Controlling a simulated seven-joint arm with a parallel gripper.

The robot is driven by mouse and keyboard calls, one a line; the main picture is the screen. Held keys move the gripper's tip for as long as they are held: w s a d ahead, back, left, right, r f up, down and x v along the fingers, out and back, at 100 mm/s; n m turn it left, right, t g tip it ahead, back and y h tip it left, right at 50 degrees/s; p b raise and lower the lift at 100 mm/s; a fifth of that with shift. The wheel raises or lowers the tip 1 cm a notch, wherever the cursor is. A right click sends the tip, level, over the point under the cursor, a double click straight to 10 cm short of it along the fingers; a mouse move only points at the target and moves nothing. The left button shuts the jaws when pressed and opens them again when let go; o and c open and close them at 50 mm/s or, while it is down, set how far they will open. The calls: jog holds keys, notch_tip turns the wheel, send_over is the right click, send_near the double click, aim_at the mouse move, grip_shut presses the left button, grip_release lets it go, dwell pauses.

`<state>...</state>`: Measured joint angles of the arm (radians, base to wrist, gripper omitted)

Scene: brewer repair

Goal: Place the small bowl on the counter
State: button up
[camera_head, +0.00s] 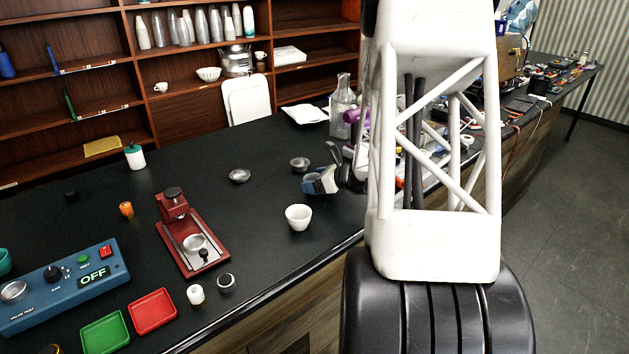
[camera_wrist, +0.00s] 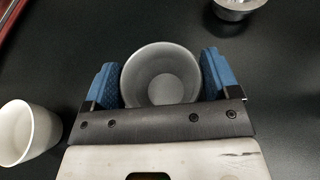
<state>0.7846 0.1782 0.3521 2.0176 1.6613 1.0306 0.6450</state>
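A small grey bowl (camera_wrist: 160,76) sits between the two blue fingers of my gripper (camera_wrist: 160,85) in the wrist view. Both fingers touch its sides, and its open mouth faces the camera. In the head view my gripper (camera_head: 322,183) is over the dark counter (camera_head: 262,262), just right of and behind a white cup. The bowl is hard to make out there, and whether its underside touches the counter is hidden.
The white cup (camera_head: 298,217) stands close by; it also shows in the wrist view (camera_wrist: 27,133). Two small metal dishes (camera_head: 239,176) (camera_head: 300,163) lie behind. A red press (camera_head: 190,235) and a blue control box (camera_head: 65,285) stand left. A glass flask (camera_head: 342,95) stands behind.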

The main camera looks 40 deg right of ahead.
jog(key=shift+o, duration=1.4)
jog(key=shift+r, duration=0.1)
jog(key=shift+r, duration=0.1)
jog(key=shift+v, duration=6)
jog(key=shift+r, duration=0.1)
jog(key=s+a+r+n+g, duration=0.1)
jog(key=a+r+n+g, duration=0.3)
jog(key=a, duration=0.6)
jog(key=s+a+r+n+g+y, duration=0.1)
jog(key=s+a+n, duration=0.1)
jog(key=a+n, duration=0.6)
jog(key=s+a+r+n+g, duration=0.1)
jog(key=a+r+n+g, duration=0.2)
jog(key=a, duration=0.9)
jog(key=s+a+r+n+g+h, duration=0.1)
jog(key=s+a+r+n+h, duration=0.1)
jog(key=s+a+n, duration=0.5)
jog(key=s+a+r+n+g+h, duration=0.1)
jog(key=s+a+r+n+h, duration=0.1)
jog(key=s+a+n+h, duration=0.2)
jog(key=s+a+n, duration=0.3)
jog(key=s+n, duration=0.2)
jog(key=s, duration=0.2)
jog(key=shift+a+r+h, duration=0.2)
jog(key=shift+a+h, duration=0.05)
jog(key=shift+h, duration=0.05)
